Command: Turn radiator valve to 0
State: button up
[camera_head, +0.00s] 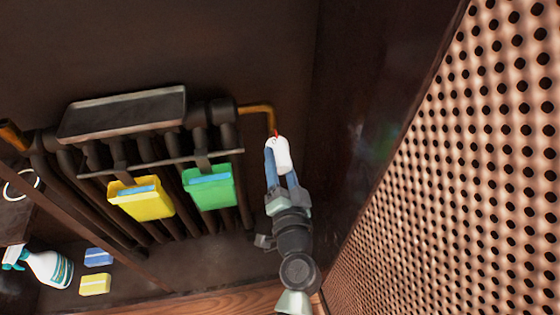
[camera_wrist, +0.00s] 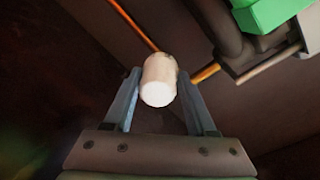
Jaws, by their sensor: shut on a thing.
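The radiator valve (camera_head: 282,155) is a white rounded knob at the end of a copper pipe, to the right of the dark radiator (camera_head: 150,150). A small red mark shows at its top in the head view. In the wrist view the white knob (camera_wrist: 159,82) sits between my two blue-grey fingers. My gripper (camera_head: 276,160) is shut on the valve, one finger on each side. I cannot read any numbers on the knob.
A yellow container (camera_head: 142,199) and a green container (camera_head: 208,187) hang on the radiator's front. A dark tray (camera_head: 123,113) lies on top. A perforated panel (camera_head: 470,170) stands close on the right. A spray bottle (camera_head: 48,267) and sponges (camera_head: 96,284) are at lower left.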

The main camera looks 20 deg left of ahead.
jog(key=shift+m, duration=1.5)
jog(key=o, duration=1.4)
jog(key=shift+c, duration=0.2)
jog(key=shift+s+d, duration=0.1)
jog(key=v, duration=1.2)
jog(key=shift+s+d+p, duration=0.25)
jog(key=shift+p, duration=0.15)
jog(key=shift+r, duration=0.15)
